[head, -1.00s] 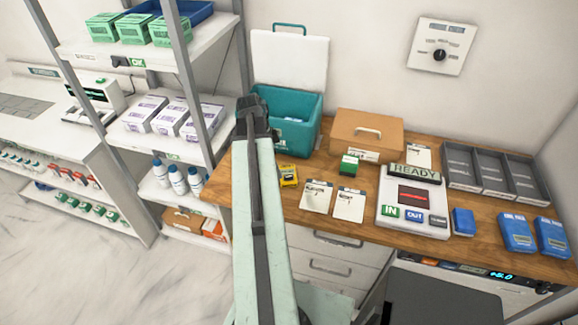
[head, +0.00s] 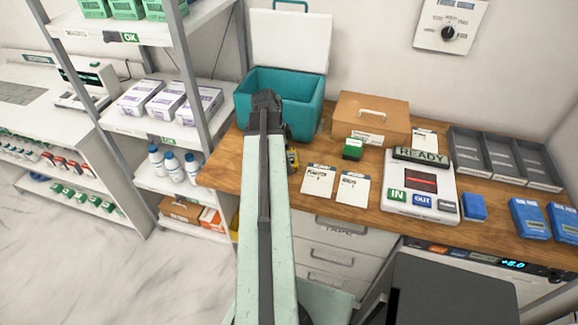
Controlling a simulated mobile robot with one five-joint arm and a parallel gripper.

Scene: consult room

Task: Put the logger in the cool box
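The teal cool box (head: 303,105) stands open at the back left of the wooden desk, its white lid (head: 290,42) raised against the wall. A small yellow device (head: 293,160), possibly the logger, lies on the desk in front of the box, partly hidden by my arm. No label on it is readable. My gripper (head: 267,98) is in front of the cool box in the picture and covers part of its front wall. I see it from behind, so its fingers and anything between them are hidden.
Two white cards (head: 352,189) lie right of the yellow device. A small green box (head: 353,148), a tan case (head: 371,116), a READY panel (head: 420,190), grey trays (head: 500,155) and blue devices (head: 529,218) fill the desk. A shelf unit (head: 200,80) stands left.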

